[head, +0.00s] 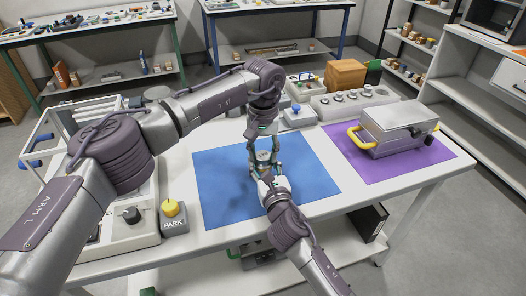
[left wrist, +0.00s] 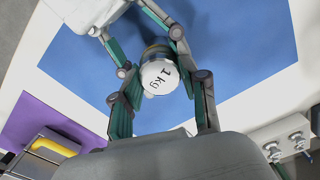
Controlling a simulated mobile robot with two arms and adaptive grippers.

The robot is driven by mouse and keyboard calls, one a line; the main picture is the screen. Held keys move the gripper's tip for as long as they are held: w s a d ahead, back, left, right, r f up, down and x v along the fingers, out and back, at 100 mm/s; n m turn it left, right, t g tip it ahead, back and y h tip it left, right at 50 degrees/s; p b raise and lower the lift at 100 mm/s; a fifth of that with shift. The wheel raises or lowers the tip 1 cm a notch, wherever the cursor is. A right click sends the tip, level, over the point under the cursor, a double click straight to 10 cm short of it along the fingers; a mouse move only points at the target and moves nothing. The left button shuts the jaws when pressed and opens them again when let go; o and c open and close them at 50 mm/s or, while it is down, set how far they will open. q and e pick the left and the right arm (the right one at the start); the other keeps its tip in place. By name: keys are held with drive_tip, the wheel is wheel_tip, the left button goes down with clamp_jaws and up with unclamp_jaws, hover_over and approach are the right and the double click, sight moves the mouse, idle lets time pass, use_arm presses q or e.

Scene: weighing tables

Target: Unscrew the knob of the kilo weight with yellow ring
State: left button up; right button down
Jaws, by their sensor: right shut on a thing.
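The kilo weight (left wrist: 159,78) shows end-on in the left wrist view, with a pale round top marked "1 kg". In the head view the grippers mostly hide the weight.
A purple mat (head: 362,170) with a yellow-handled metal case (head: 392,127) lies to the right. A block of several weights (head: 352,105) stands behind. A yellow knob on a PARK box (head: 172,217) is at the left. The blue mat around the grippers is clear.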

use_arm(q)
drive_tip(key=c, duration=0.4)
drive_tip(key=n, duration=1.3)
drive_tip(key=shift+n, duration=0.4)
drive_tip(key=n, duration=1.2)
drive_tip(key=shift+r+n, duration=0.1)
drive_tip(key=shift+n, duration=0.3)
drive_tip(key=n, duration=1)
drive_tip(key=shift+n, duration=0.4)
drive_tip(key=n, duration=1.2)
drive_tip(key=shift+w+n, duration=0.1)
drive_tip(key=shift+n, duration=0.2)
